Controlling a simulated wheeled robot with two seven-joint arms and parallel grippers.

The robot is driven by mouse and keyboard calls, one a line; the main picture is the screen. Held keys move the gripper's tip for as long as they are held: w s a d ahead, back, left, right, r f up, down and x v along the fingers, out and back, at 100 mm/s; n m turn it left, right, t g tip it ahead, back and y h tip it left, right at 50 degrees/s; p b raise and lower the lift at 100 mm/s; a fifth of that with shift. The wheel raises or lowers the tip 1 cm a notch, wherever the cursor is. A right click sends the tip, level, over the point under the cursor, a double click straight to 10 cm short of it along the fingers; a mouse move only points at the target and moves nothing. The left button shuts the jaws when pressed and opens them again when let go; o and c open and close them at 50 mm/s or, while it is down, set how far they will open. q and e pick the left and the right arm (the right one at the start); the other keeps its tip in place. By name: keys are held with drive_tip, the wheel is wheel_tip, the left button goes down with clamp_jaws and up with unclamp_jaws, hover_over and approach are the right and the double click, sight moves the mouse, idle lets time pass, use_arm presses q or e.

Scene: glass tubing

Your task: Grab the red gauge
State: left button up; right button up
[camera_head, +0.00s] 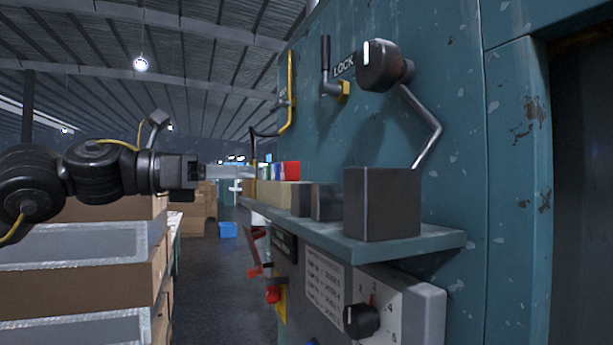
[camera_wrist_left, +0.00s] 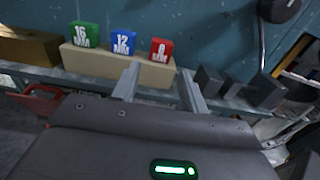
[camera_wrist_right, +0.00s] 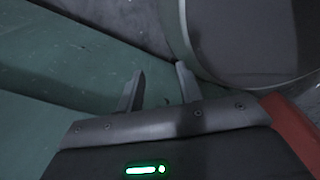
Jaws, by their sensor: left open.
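The red gauge (camera_wrist_left: 161,50) is a small red block with a white marking. It stands at the right end of a tan block (camera_wrist_left: 110,66), beside a blue gauge (camera_wrist_left: 123,42) marked 12 and a green gauge (camera_wrist_left: 84,35) marked 16. In the head view the red gauge (camera_head: 290,171) shows on the shelf. My left gripper (camera_wrist_left: 159,76) is open, its fingers pointing at the tan block just below the red gauge, with nothing between them. In the head view it reaches in level from the left (camera_head: 246,171). My right gripper (camera_wrist_right: 159,72) is open and empty.
A teal shelf (camera_head: 435,243) on the machine wall carries several dark blocks (camera_head: 383,204) right of the tan block. A lever knob (camera_head: 383,66) juts out above. A dial (camera_head: 362,321) sits below. Cardboard boxes (camera_head: 75,292) are stacked at the left.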

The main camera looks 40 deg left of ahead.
sight(299, 171)
use_arm(q)
drive_tip(key=shift+w+d+r+p, duration=0.2)
drive_tip(key=shift+w+d+p, duration=0.1)
drive_tip(key=shift+w+p, duration=0.25)
drive_tip(key=shift+w+d+r+p, duration=0.15)
drive_tip(key=shift+w+d+p, duration=0.15)
drive_tip(key=shift+w+p, duration=0.25)
drive_tip(key=x, duration=0.1)
drive_tip(key=p+x, duration=0.1)
drive_tip(key=x, duration=0.1)
drive_tip(key=shift+w+a+f, duration=0.1)
drive_tip(key=shift+w+f, duration=0.15)
drive_tip(key=shift+w, duration=0.25)
drive_tip(key=shift+p, duration=0.3)
drive_tip(key=p+x, duration=0.1)
drive_tip(key=x, duration=0.1)
drive_tip(key=p+x, duration=0.2)
drive_tip(key=shift+d+r+p, duration=0.1)
drive_tip(key=shift+d+p, duration=0.2)
drive_tip(key=shift+w+d, duration=0.25)
drive_tip(key=shift+w, duration=0.05)
use_arm(e)
wheel_tip(299, 171, up, 8)
drive_tip(key=shift+s+d+f, duration=0.15)
use_arm(q)
drive_tip(key=shift+s, duration=0.1)
drive_tip(key=c, duration=0.7)
